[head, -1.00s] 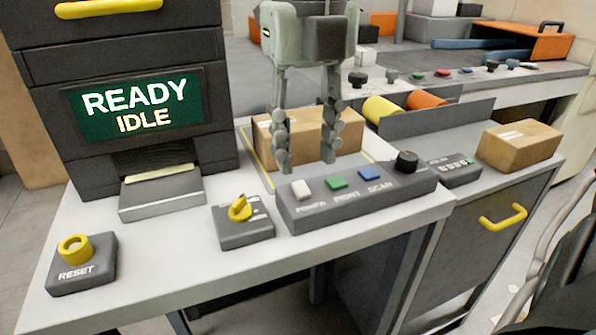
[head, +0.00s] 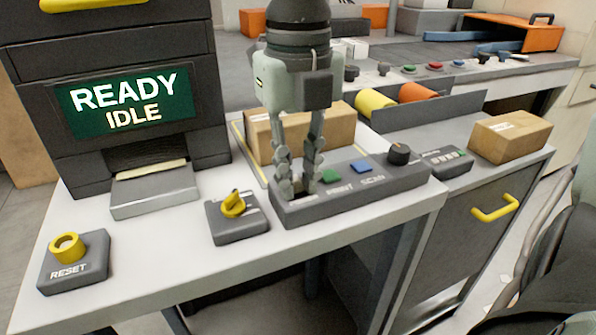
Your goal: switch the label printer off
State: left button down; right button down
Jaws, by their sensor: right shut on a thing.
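The label printer (head: 128,145) is the dark cabinet at the left, with its green screen (head: 130,103) lit and reading READY and IDLE. The control panel (head: 372,187) lies on the bench to its right, with a green PRINT button (head: 329,177), a blue SCAN button (head: 361,167) and a black knob (head: 399,154). My right gripper (head: 297,189) points down at the panel's left end, shut on the white POWER button. Its fingers hide nearly all of that button and its label. My left gripper is not in view.
A yellow rotary switch (head: 233,205) and a yellow RESET button (head: 68,247) sit on dark boxes along the bench front. A cardboard box (head: 338,128) stands close behind my right gripper. Another box (head: 509,137) rests at the right.

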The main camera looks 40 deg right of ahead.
jog(key=shift+w+d+r+g, duration=0.1)
jog(key=shift+w+g, duration=0.1)
jog(key=shift+g, duration=0.4)
jog(key=shift+w+r+g, duration=0.1)
jog(key=shift+w+g, duration=0.1)
jog(key=shift+g, duration=0.4)
jog(key=shift+g+y+p, duration=0.3)
jog(key=shift+g+y, duration=0.1)
jog(key=shift+w+g, duration=0.1)
jog(key=shift+g, duration=0.2)
jog(key=c, duration=1.9)
grip_release()
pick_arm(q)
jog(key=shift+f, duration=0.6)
pick_arm(e)
jog(key=o, duration=0.5)
jog(key=shift+c, duration=0.2)
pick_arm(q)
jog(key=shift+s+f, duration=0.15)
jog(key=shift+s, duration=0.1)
pick_arm(e)
jog(key=v, duration=1.2)
jog(key=shift+f, duration=0.1)
